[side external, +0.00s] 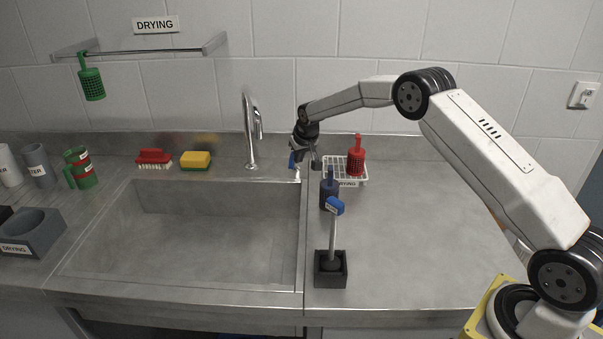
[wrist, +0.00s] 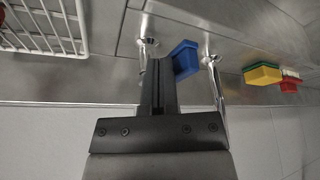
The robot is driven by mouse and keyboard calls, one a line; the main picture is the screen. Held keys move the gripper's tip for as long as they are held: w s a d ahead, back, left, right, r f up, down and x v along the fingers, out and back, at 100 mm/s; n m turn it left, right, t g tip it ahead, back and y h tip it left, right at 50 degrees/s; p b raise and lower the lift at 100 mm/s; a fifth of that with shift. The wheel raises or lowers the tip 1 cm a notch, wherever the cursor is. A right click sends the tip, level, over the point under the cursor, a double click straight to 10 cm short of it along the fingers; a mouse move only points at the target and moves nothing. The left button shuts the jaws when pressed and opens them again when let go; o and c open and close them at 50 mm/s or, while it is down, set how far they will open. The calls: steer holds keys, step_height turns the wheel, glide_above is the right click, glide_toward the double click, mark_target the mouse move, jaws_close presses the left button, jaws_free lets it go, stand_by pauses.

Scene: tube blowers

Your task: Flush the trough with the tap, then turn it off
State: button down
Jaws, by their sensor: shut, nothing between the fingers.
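The trough (side external: 215,235) is a wide steel basin set in the counter; it looks bare, and no water shows in it. The chrome tap (side external: 251,130) stands upright behind it, also in the wrist view (wrist: 212,70). No stream shows at its spout. My gripper (side external: 294,162) is shut and empty, low over the back of the counter, right of the tap. A blue block-like handle (wrist: 186,60) is right beside the fingers (wrist: 158,80) in the wrist view; I cannot tell whether they touch. A small chrome post (wrist: 148,44) stands by the fingertips.
A dark blue bottle (side external: 329,188) and a blue-headed brush in a black stand (side external: 331,268) are nearer. A sponge (side external: 196,160) and red brush (side external: 154,158) lie left of the tap.

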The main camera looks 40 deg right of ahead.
steer(key=shift+w+a, duration=1)
steer(key=shift+w, duration=0.05)
steer(key=shift+r, duration=0.1)
stand_by(0.3)
steer(key=shift+s+d+r, duration=0.15)
steer(key=shift+r, duration=0.95)
steer(key=shift+s+d+r, duration=0.15)
steer(key=shift+r, duration=0.9)
steer(key=shift+f, duration=0.15)
steer(key=shift+f, duration=2.1)
steer(key=shift+s+d, duration=0.25)
steer(key=shift+s, duration=0.3)
steer(key=shift+s+d, duration=0.2)
steer(key=shift+s, duration=0.3)
steer(key=shift+s+d, duration=0.1)
steer(key=shift+s, duration=0.2)
steer(key=shift+s+d, duration=0.1)
steer(key=shift+s, duration=0.15)
steer(key=shift+s+d, duration=0.15)
steer(key=shift+s, duration=0.15)
